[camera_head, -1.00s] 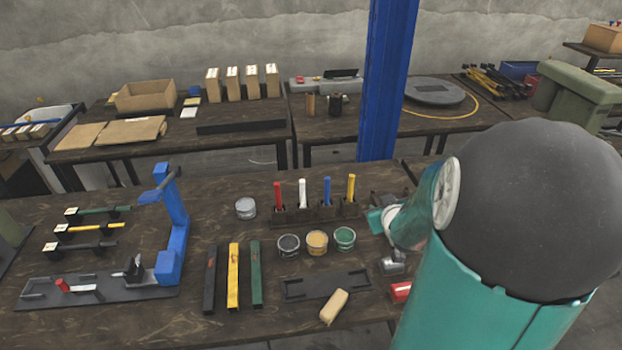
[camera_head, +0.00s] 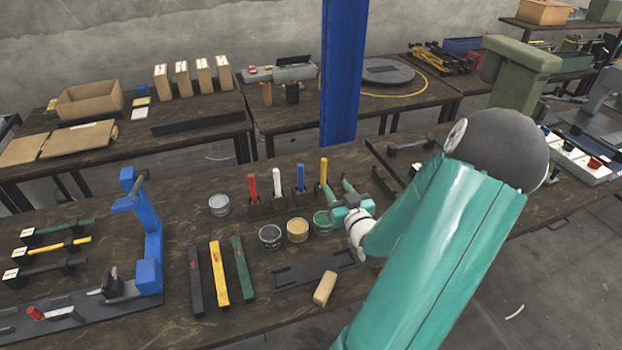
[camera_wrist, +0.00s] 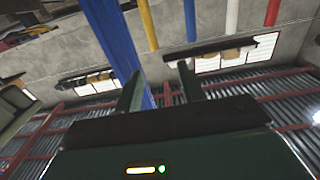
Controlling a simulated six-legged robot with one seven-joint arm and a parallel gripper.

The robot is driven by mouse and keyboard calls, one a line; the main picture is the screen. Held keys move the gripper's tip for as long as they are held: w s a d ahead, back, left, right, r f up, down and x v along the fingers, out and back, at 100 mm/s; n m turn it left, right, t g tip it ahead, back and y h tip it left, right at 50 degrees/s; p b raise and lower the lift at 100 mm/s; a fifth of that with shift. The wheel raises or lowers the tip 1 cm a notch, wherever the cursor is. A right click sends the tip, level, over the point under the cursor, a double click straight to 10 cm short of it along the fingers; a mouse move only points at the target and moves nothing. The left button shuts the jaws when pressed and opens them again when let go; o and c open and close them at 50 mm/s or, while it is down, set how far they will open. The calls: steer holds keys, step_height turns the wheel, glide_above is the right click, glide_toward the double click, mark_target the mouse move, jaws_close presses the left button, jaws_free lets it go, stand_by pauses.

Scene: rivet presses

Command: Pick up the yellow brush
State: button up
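The yellow brush (camera_head: 323,171) stands upright at the right end of a dark holder (camera_head: 295,204), its handle pointing up. My gripper (camera_head: 338,189) is just right of it, with the fingers pointing toward the holder. In the wrist view, which is upside down, my gripper (camera_wrist: 160,76) is open with nothing between the fingers. The yellow handle (camera_wrist: 148,24) shows there beyond the fingertips, sideways within the gap between them. I cannot tell the exact distance. The brush's lower part is hidden by the holder.
A blue brush (camera_head: 300,177), a white brush (camera_head: 277,182) and a red brush (camera_head: 252,187) stand in the same holder. Paint cans, including a green one (camera_head: 322,222), are in front. A blue column (camera_head: 343,75) rises behind. A tan block (camera_head: 324,288) lies nearer.

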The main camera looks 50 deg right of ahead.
mark_target(325, 164)
steer(key=x, duration=0.4)
steer(key=d+x, duration=0.1)
steer(key=x, duration=0.2)
steer(key=shift+s, duration=0.35)
steer(key=shift+x, duration=3.05)
steer(key=shift+f, duration=0.15)
jaws_close()
